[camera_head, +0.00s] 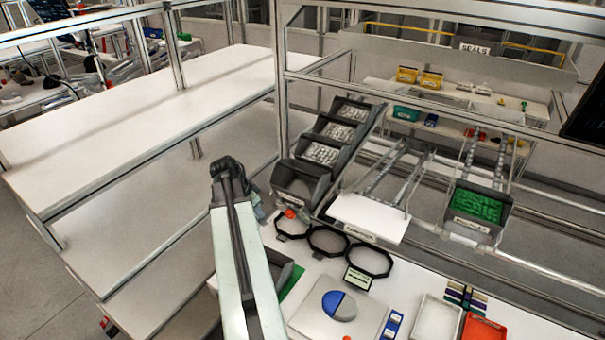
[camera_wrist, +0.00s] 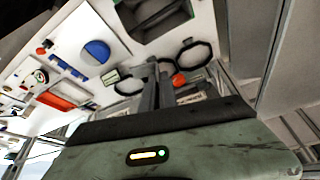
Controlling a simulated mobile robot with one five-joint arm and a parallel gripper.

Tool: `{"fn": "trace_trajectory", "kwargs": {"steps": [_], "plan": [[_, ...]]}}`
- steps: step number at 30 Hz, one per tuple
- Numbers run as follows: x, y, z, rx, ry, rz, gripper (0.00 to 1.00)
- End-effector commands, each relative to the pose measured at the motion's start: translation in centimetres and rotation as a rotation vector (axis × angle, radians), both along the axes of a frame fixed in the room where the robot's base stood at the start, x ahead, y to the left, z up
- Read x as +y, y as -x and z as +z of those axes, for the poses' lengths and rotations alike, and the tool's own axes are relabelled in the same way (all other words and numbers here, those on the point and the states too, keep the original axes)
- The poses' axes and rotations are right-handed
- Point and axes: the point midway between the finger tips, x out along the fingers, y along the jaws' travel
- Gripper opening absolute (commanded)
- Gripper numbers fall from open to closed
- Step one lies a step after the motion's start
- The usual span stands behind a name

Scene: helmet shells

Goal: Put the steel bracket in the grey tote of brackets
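No separate steel bracket can be made out in either view. Dark grey totes stand in a sloping row behind the bench; the upper ones, such as the middle tote (camera_head: 322,153), hold small pale metal parts too small to identify. The front tote (camera_head: 298,187) looks empty. My gripper shows in the wrist view as two dark grey fingers (camera_wrist: 156,84) close together over the bench. Whether they grip anything thin cannot be told.
Black rings (camera_head: 328,240) and an orange-red ball (camera_head: 290,214) lie near the totes. A grey plate with a blue-and-grey disc (camera_head: 340,305), a white tray (camera_head: 435,320) and a red tray (camera_head: 482,330) are at front right. A bin of green parts (camera_head: 478,205) hangs at right. The left shelf (camera_head: 130,110) is bare.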

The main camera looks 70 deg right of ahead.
Motion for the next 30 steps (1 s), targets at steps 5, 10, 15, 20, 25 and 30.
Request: {"fn": "trace_trajectory", "kwargs": {"steps": [5, 10, 15, 20, 25, 30], "plan": [[0.6, -2.8, 4.3, 0.001, 0.003, 0.224, 0.00], [0.6, -3.4, 4.0, 0.003, 0.004, 0.272, 0.00], [-1.4, -2.8, 1.8, 0.052, 0.122, 0.271, 0.00], [-5.1, -2.0, 1.1, 0.120, 0.290, 0.265, 0.00], [-10.5, -0.7, 2.0, 0.117, 0.283, 0.263, 0.00], [-15.4, 0.6, 2.1, 0.116, 0.282, 0.263, 0.00]]}}
